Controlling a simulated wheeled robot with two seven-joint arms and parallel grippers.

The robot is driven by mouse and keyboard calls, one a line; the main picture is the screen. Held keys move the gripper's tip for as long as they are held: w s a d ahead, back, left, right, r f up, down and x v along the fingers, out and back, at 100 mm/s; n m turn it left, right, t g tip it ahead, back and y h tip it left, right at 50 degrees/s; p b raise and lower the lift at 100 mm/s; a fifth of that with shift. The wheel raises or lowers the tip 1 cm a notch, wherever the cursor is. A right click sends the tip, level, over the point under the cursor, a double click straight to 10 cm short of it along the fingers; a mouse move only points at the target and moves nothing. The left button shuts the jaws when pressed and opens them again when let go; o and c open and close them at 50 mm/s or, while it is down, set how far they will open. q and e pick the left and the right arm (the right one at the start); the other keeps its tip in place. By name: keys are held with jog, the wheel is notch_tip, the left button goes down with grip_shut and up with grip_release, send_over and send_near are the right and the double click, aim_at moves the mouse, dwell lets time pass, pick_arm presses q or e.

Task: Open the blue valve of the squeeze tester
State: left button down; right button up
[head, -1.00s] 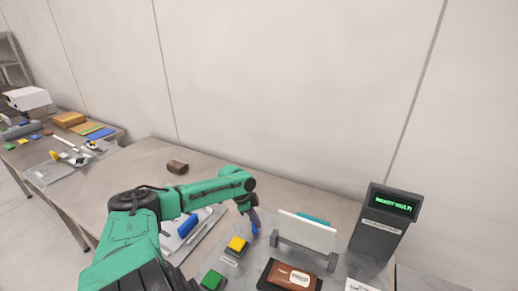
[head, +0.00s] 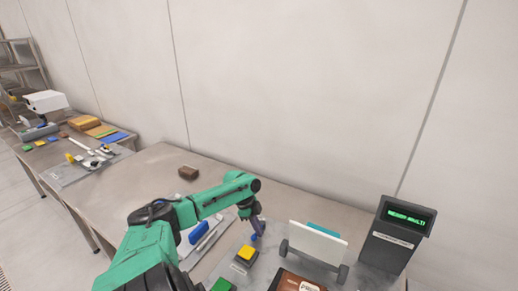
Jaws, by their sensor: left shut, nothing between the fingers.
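My left gripper (head: 259,231) is shut and empty. It points down at the back of the grey tester plate (head: 225,268), behind the yellow button. A small blue part (head: 254,238), which looks like the blue valve, shows right at the fingertips. It is partly hidden by them, and I cannot tell whether they touch it or how it is turned. The yellow button (head: 247,253) sits on a dark base in front of it. A green button (head: 221,285) is cut by the bottom edge. My right gripper is out of view.
A white panel in a grey stand (head: 316,245) stands right of the gripper. A dark display box (head: 392,236) with green text is farther right. A brown wallet (head: 291,282) lies in front. A blue object (head: 198,232) and a small brown block (head: 188,173) lie left on the table (head: 150,180).

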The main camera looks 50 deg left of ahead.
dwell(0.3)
pick_arm(q)
jog(key=d+p, duration=0.1)
jog(key=w+d+r+p, duration=0.1)
jog(key=d+p, duration=0.1)
jog(key=shift+w+d+r, duration=0.2)
jog(key=shift+w+r, duration=0.1)
jog(key=shift+w, duration=0.05)
jog(key=b+v, duration=0.1)
jog(key=v, duration=0.8)
jog(key=shift+w+a, duration=0.15)
jog(key=shift+a, duration=0.05)
